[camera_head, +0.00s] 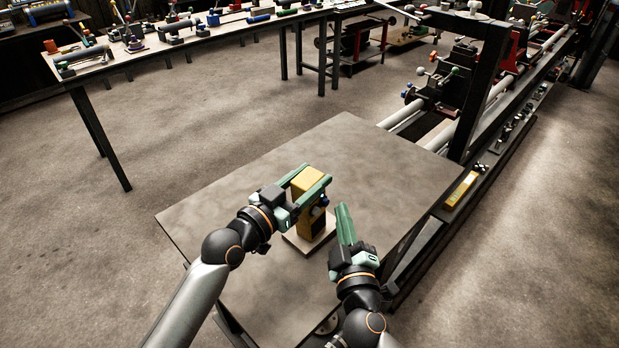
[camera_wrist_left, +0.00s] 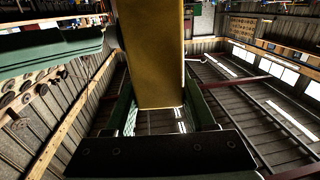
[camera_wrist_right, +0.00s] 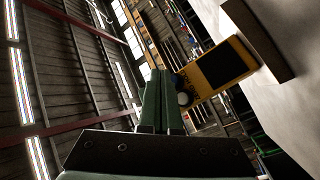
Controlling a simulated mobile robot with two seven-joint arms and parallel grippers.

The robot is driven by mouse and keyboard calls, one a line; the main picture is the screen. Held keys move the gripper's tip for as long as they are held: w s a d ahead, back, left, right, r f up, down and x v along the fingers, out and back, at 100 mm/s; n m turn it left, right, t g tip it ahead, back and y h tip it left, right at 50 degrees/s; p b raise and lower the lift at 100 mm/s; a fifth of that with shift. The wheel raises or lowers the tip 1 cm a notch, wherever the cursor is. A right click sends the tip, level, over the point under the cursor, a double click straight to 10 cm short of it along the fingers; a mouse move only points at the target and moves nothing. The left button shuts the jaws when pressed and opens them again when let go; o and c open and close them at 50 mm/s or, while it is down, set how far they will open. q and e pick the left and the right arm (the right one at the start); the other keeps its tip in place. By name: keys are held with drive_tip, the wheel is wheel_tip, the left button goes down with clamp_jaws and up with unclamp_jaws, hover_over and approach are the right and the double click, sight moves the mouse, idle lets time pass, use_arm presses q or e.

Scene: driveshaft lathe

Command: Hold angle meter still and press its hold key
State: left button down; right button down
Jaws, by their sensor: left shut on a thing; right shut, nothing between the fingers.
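The angle meter (camera_head: 307,181) is a yellow box standing upright on a pale base plate (camera_head: 296,243) on the table. My left gripper (camera_head: 315,177) is shut on its upper part, one green finger on each side. In the left wrist view the yellow body (camera_wrist_left: 155,60) lies between the fingers. In the right wrist view the meter (camera_wrist_right: 208,88) shows a dark screen (camera_wrist_right: 222,64), with a blue and a white round key (camera_wrist_right: 183,99) beside it. My right gripper (camera_head: 343,208) is shut and empty, its tips close to the key side. Whether they touch is unclear.
The grey table top (camera_head: 230,205) is clear around the meter. A lathe bed with rails (camera_head: 490,105) runs behind at right, with a dark upright frame (camera_head: 482,90). A yellow item (camera_head: 461,188) lies by the table's right edge. A workbench (camera_head: 160,45) with tools stands at the back left.

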sight(298, 190)
use_arm(q)
drive_tip(key=shift+f, duration=0.4)
use_arm(e)
drive_tip(key=s+d, duration=0.3)
drive_tip(key=d, duration=0.1)
drive_tip(key=shift+s+d, duration=0.35)
drive_tip(key=shift+s, duration=0.05)
use_arm(q)
drive_tip(key=c, duration=0.6)
unclamp_jaws()
drive_tip(key=o, duration=0.6)
drive_tip(key=shift+r, duration=0.3)
drive_tip(key=shift+p+v, duration=0.8)
drive_tip(key=shift+v, duration=2.15)
use_arm(e)
drive_tip(key=shift+r, duration=0.75)
